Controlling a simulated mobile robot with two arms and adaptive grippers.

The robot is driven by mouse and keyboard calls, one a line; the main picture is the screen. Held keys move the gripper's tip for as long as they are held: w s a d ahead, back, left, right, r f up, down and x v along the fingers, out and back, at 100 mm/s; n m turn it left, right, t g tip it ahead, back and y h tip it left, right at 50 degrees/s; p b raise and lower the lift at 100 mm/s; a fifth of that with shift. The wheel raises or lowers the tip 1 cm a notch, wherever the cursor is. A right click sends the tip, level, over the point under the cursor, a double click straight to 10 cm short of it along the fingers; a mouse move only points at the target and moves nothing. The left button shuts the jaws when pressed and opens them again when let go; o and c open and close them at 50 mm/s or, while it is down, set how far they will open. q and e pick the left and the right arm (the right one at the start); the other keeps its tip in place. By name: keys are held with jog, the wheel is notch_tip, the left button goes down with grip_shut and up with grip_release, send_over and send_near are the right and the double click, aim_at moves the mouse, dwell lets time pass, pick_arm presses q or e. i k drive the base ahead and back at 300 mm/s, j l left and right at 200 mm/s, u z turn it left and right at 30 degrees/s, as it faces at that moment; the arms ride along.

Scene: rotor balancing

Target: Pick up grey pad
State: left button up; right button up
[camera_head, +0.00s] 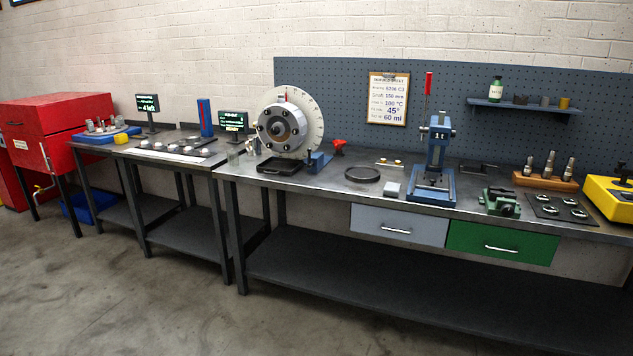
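A small light grey block (391,190), which looks like the grey pad, lies on the metal workbench (325,190) near its front edge. It sits just left of the blue arbor press (433,185) and right of a round dark dish (362,174), apart from both. Its top and front are uncovered. Neither of my grippers shows in the head view.
A dial-faced rotor (283,125), a black tray (279,167) and a green vise (500,202) stand on the bench. A grey drawer (399,226) and a green drawer (502,243) are closed below. The floor in front is clear.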

aim_at(392, 189)
jog(key=i+z, duration=0.15)
jog(key=i, duration=0.3)
jog(key=i+j+z, duration=0.15)
jog(key=i, duration=0.3)
jog(key=i+j+z, duration=0.15)
jog(key=i, duration=0.3)
jog(key=i+j+z, duration=0.15)
jog(key=i, duration=0.3)
